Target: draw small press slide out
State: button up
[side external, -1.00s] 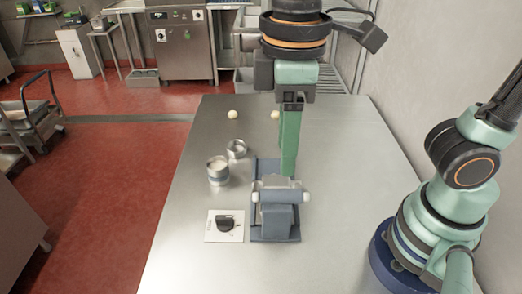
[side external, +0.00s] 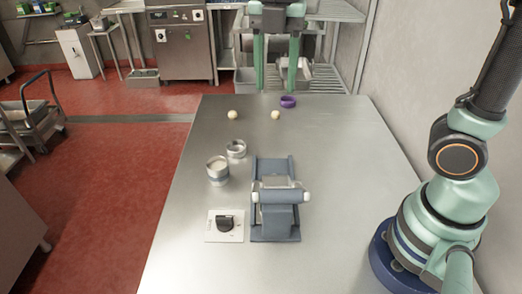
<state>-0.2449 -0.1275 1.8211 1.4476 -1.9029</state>
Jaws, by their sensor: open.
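The small press (side external: 275,222) stands on the steel table, a blue-grey base with a raised block at its near end. Its slide (side external: 275,184) is a light metal piece in the channel behind a crossbar with white end knobs. I cannot tell how far the slide is out. My gripper (side external: 275,88) is open, its two green fingers spread apart and pointing down. It is well behind and above the press, over the table's far edge, and I see nothing between the fingers.
Left of the press are two metal cups (side external: 217,170) (side external: 236,149) and a white plate with a black knob (side external: 225,224). Two pale balls (side external: 233,115) (side external: 275,115) and a purple ring (side external: 288,102) lie at the back. The table's right side is clear.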

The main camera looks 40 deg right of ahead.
jog(key=f, duration=0.6)
jog(key=d+f+n, duration=0.1)
jog(key=f, duration=0.5)
jog(key=w+d+f+n, duration=0.1)
jog(key=f, duration=0.5)
jog(key=shift+w+d+f, duration=0.1)
jog(key=shift+f, duration=4.4)
jog(key=shift+f, duration=0.1)
jog(key=shift+c, duration=0.3)
